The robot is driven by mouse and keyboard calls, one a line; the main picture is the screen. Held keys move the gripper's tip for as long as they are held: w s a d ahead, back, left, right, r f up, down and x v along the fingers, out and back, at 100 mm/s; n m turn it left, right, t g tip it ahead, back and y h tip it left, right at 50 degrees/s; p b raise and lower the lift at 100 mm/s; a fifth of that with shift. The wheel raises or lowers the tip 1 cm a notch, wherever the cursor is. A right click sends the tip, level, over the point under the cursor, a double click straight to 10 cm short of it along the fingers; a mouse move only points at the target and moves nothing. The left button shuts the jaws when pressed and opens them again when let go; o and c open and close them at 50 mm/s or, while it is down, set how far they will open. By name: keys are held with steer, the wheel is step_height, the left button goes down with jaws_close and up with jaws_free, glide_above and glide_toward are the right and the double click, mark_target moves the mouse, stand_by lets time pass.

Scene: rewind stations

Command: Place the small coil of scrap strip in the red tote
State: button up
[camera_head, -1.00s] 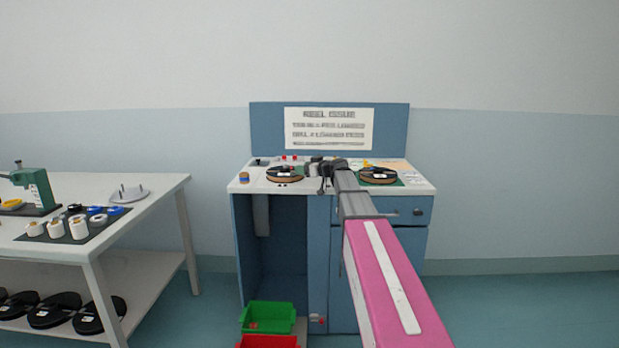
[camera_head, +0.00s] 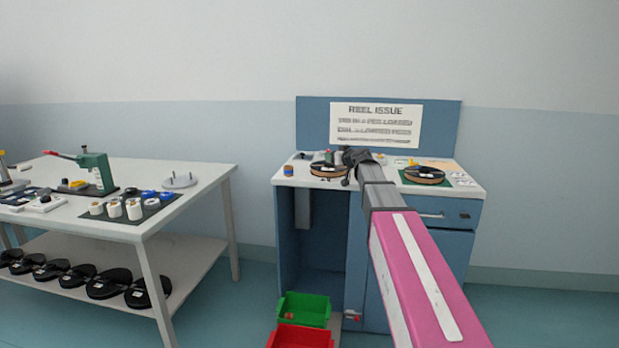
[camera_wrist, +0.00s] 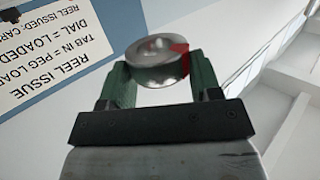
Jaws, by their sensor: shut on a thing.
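The small coil of scrap strip (camera_wrist: 157,62) shows in the wrist view as a round silvery coil with a red patch on its right side. My gripper (camera_wrist: 160,80) is shut on it, with a green finger at each side of the coil. In the head view my gripper (camera_head: 350,158) is over the blue cabinet's top, and the coil cannot be made out there. The red tote (camera_head: 300,338) stands low at the front of the cabinet, cut off by the bottom edge. It is below and left of my gripper.
A green tote (camera_head: 303,308) stands just behind the red one. Reels (camera_head: 328,171) (camera_head: 426,175) lie on the cabinet top (camera_head: 385,184). A white table (camera_head: 150,212) at left bears a green press (camera_head: 92,172) and spools. Floor between table and cabinet is clear.

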steer(key=shift+s+d+r+m+t+h, duration=1.1)
steer(key=shift+s+d+r+m+h, duration=0.9)
steer(key=shift+s+d+m+h, duration=2.1)
steer(key=w+a+f+n+g+y, duration=0.2)
steer(key=w+a+n+g+y, duration=0.3)
steer(key=w+a+n+y, duration=0.6)
steer(key=shift+w+a+f+y, duration=0.15)
steer(key=shift+w+a+y, duration=0.1)
steer(key=shift+w+y, duration=0.15)
glide_above(353, 181)
step_height(353, 181, down, 7)
steer(key=shift+f, duration=0.1)
steer(key=shift+s+f, duration=0.1)
steer(key=shift+f, duration=1.65)
